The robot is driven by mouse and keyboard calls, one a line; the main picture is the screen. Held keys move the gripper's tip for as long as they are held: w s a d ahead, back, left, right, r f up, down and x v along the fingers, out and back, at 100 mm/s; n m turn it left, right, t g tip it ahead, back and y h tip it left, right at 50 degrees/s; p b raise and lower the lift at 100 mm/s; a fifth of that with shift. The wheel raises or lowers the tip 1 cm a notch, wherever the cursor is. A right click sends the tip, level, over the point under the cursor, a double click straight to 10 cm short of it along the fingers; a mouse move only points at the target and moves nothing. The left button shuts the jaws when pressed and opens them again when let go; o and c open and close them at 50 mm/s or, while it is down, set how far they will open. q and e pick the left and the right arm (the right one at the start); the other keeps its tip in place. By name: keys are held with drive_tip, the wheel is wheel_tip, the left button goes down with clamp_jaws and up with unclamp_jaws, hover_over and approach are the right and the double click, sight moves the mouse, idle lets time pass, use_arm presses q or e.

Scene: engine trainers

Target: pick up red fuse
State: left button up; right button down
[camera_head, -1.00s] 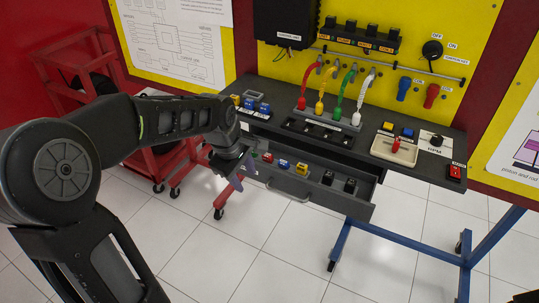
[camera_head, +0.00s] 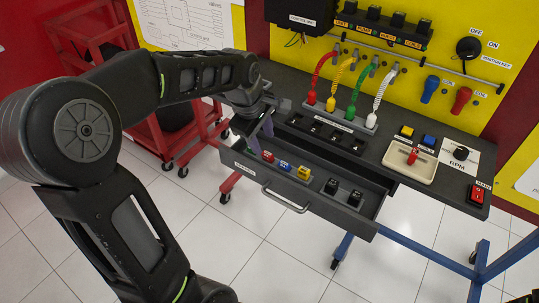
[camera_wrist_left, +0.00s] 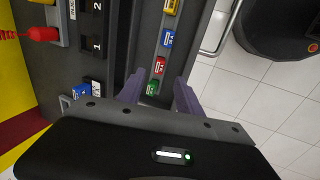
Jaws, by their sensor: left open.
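The red fuse (camera_head: 268,156) lies in the open drawer (camera_head: 350,213), near its left end, in a row with a blue fuse (camera_head: 285,166) and a yellow fuse (camera_head: 304,173). My left gripper (camera_head: 257,134) is open above the drawer's left end, just left of the red fuse. In the left wrist view its two purple fingers (camera_wrist_left: 158,84) point toward the row. The red fuse (camera_wrist_left: 163,67) shows just past the fingertips, and a green fuse (camera_wrist_left: 153,88) shows between the fingers. The green fuse is mostly hidden in the head view. My right gripper is not in view.
The workbench top (camera_head: 375,170) overhangs the drawer. Two black parts (camera_head: 343,192) lie in the drawer's right half. A drawer handle (camera_head: 286,199) sticks out in front. Red, yellow, green and white cables (camera_head: 350,88) rise behind, and a beige tray (camera_head: 411,165) stands right.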

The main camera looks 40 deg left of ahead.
sight(267, 154)
use_arm(q)
drive_tip(key=shift+x, duration=1.3)
drive_tip(key=p+x, duration=0.1)
drive_tip(key=x, duration=0.4)
drive_tip(key=shift+a+f, duration=0.15)
drive_tip(key=shift+c, duration=0.2)
clamp_jaws()
